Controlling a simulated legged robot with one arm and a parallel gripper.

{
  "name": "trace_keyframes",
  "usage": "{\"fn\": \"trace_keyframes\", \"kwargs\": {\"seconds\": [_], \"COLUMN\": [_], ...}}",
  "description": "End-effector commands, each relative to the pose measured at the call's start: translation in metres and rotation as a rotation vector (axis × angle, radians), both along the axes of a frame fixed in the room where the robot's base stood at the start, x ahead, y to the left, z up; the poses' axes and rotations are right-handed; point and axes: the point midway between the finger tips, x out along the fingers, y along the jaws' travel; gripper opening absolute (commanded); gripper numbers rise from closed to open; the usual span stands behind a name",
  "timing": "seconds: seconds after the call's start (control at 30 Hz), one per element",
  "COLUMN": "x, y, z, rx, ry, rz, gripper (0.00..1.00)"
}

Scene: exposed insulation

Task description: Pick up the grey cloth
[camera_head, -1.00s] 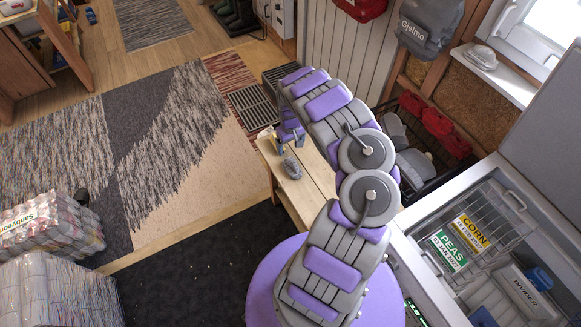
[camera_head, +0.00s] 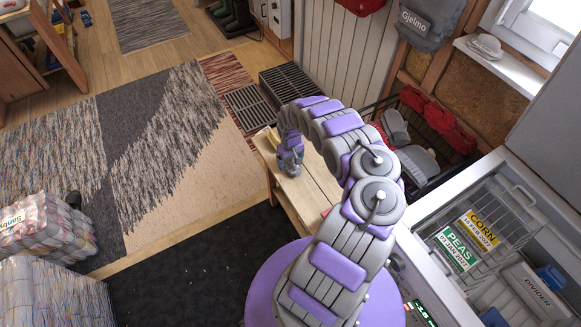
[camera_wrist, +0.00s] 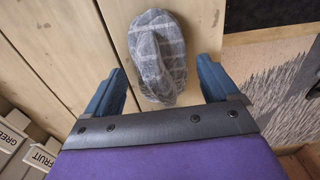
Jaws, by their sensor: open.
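The grey cloth (camera_wrist: 158,55) is a crumpled, checked bundle lying on a light wooden bench (camera_wrist: 60,45) in the wrist view. My gripper (camera_wrist: 166,88) is open, with one blue finger on each side of the cloth's near end and a gap on both sides. In the head view, my gripper (camera_head: 290,165) points down over the bench (camera_head: 312,190) and mostly hides the cloth. I cannot tell how high the fingertips are above the bench top.
An open freezer (camera_head: 440,262) with baskets stands at the right. A wire crate (camera_head: 425,165) with red and grey items is behind my arm. Boxes (camera_wrist: 15,145) show at the lower left of the wrist view. A patterned rug (camera_head: 150,140) covers open floor at left.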

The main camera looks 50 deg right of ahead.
Motion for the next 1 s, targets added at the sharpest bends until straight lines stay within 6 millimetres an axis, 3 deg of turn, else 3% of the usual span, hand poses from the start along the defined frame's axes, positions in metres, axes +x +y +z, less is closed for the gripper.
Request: {"fn": "trace_keyframes", "kwargs": {"seconds": [0.13,0.4,1.0], "x": [-0.0002,-0.0005,-0.0005], "y": [0.0012,0.0011,0.0012], "z": [-0.0165,-0.0172,-0.0171], "rx": [0.003,0.002,0.003], "ry": [0.000,0.000,0.001], "rz": [0.000,0.000,0.000], "gripper": [0.88,0.88,0.33]}}
